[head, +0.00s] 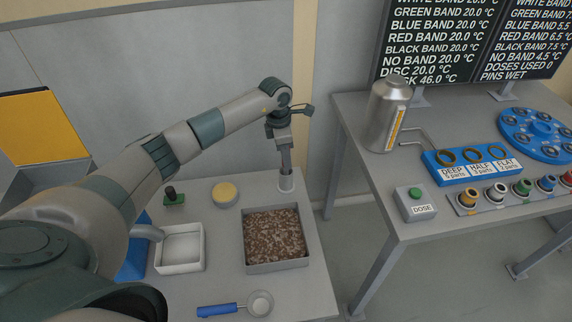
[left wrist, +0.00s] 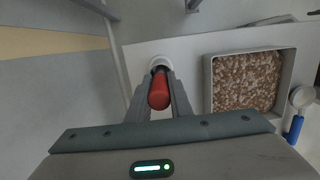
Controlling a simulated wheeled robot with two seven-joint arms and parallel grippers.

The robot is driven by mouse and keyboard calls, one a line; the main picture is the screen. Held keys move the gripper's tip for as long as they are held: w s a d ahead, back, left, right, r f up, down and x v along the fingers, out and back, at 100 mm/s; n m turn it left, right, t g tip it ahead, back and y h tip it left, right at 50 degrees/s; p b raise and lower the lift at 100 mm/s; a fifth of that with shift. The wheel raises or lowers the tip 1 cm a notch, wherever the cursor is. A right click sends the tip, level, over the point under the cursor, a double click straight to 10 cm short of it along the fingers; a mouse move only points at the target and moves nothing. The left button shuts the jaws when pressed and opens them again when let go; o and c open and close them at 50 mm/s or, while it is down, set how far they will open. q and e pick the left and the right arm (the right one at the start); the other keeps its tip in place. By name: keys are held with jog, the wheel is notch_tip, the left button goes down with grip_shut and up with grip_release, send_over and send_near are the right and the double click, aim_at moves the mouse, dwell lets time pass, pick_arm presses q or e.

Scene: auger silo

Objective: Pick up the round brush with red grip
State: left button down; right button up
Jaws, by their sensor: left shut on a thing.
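The round brush shows its red grip (left wrist: 159,92) in the left wrist view, between the two fingers of my left gripper (left wrist: 155,98). My left gripper is shut on the red grip from above. In the head view my left gripper (head: 286,160) points down over a white round holder (head: 286,182) at the back right of the near table, and the fingers hide the grip. The brush's lower end is hidden, so I cannot tell whether it is still inside the holder. My right gripper is in neither view.
The second table (head: 440,225) stands right, with a silver canister (head: 385,115) and a dose button box (head: 415,203).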

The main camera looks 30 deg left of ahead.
pick_arm(q)
jog(key=shift+r+b, duration=0.3)
jog(key=shift+r, duration=0.3)
notch_tip(320, 180, up, 7)
jog(key=b, duration=0.3)
jog(key=shift+r, duration=0.9)
jog(key=shift+d, duration=0.1)
